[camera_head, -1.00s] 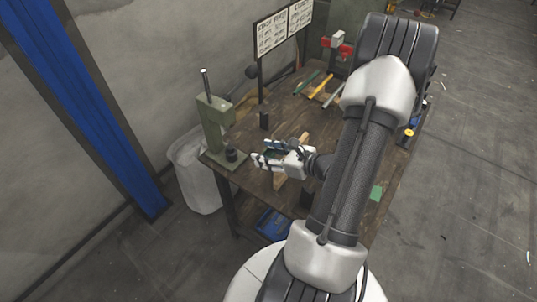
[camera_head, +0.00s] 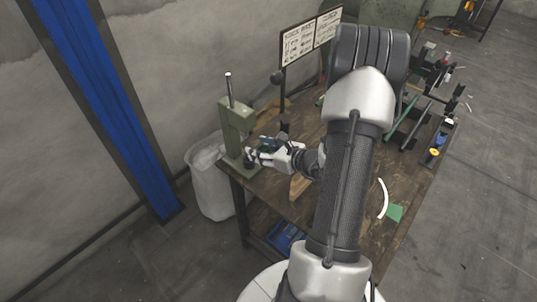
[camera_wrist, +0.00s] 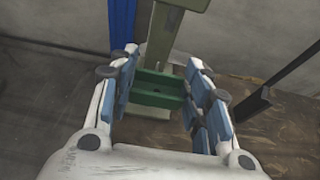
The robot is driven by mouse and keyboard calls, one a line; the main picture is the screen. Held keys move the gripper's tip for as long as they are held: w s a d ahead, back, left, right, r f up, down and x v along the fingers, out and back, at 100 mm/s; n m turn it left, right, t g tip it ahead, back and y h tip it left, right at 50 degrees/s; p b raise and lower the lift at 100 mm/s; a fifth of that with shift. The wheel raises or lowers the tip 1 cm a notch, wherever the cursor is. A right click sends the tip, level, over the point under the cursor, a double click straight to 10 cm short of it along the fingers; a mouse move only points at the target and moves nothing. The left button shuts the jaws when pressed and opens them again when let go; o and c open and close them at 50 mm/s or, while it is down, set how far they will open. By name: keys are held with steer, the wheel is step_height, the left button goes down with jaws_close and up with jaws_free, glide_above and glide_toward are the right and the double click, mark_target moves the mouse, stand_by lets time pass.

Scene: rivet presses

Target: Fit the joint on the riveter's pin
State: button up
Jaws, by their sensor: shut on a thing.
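The riveter is a pale green press (camera_head: 236,122) with an upright metal rod, standing at the left corner of the wooden workbench. Its column (camera_wrist: 165,30) also shows straight ahead in the wrist view. My gripper (camera_head: 254,157) is right at the press, low in front of its column. In the wrist view my gripper (camera_wrist: 160,78) has its two blue-padded fingers on either side of a dark green joint (camera_wrist: 157,92) and is shut on it. The joint lies across the view, just in front of the column. The riveter's pin is hidden, so I cannot tell whether the joint touches it.
The workbench (camera_head: 268,203) carries a wooden piece (camera_head: 299,187), a green patch (camera_head: 395,213) and tools along its right side. A sign board (camera_head: 311,36) on a dark post stands behind. A white bag (camera_head: 209,182) is left of the bench, and a blue bin (camera_head: 285,238) sits below.

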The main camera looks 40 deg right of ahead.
steer(key=shift+w+a+b, duration=0.15)
steer(key=shift+w+b, duration=0.05)
steer(key=shift+w, duration=1.3)
steer(key=shift+w+a+b, duration=0.1)
steer(key=shift+w+b, duration=0.1)
steer(key=shift+w, duration=1.25)
steer(key=shift+b, duration=0.5)
steer(key=shift+f+b, duration=0.75)
steer(key=shift+f, duration=0.25)
steer(key=shift+f, duration=0.9)
steer(key=o, duration=1)
